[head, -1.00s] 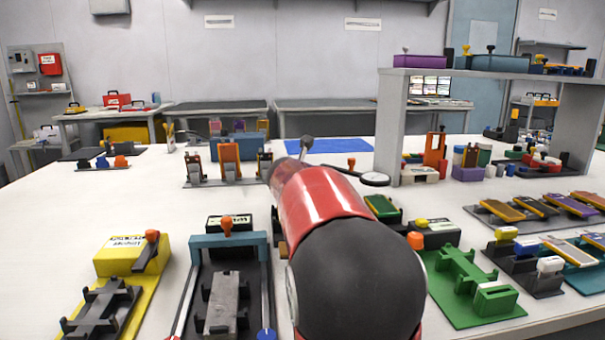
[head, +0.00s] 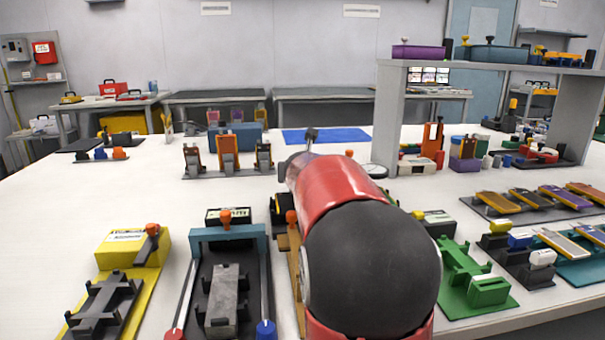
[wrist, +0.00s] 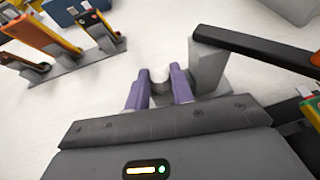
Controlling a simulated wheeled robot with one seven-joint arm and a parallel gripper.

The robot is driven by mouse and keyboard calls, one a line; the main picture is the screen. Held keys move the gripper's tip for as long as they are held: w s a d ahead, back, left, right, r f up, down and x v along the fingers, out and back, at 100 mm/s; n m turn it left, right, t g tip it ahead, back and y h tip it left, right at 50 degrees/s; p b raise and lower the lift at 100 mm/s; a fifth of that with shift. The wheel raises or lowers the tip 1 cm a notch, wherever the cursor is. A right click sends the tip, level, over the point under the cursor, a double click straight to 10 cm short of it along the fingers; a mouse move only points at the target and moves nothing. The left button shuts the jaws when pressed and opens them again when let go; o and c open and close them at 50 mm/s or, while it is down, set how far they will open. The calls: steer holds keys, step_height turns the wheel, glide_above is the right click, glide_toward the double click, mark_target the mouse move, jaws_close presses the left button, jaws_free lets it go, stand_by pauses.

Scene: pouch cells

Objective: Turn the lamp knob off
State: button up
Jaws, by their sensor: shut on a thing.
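In the wrist view, my gripper (wrist: 159,92) has its two purple fingers on either side of a small grey-white knob (wrist: 161,76) and is shut on it. The knob sits low beside a grey post (wrist: 208,66) on the lamp's base. A black lamp arm (wrist: 255,49) runs from the post's top to the right. In the head view, the lamp's round pale head (head: 375,171) shows just right of my red arm. My arm hides the knob, and most of the lamp, in that view.
A rack of orange and grey clamps (head: 228,158) stands left of my arm. A grey shelf (head: 388,115) rises close to the lamp's right. A yellow fixture (head: 133,247) and a blue-framed fixture (head: 228,236) are at the front left, a green fixture (head: 465,275) at the front right.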

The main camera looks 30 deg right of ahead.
steer(key=o, duration=0.7)
steer(key=v, duration=0.7)
steer(key=shift+w, duration=0.1)
steer(key=shift+s+a+r, duration=0.15)
steer(key=shift+s+a, duration=0.1)
steer(key=shift+s, duration=0.15)
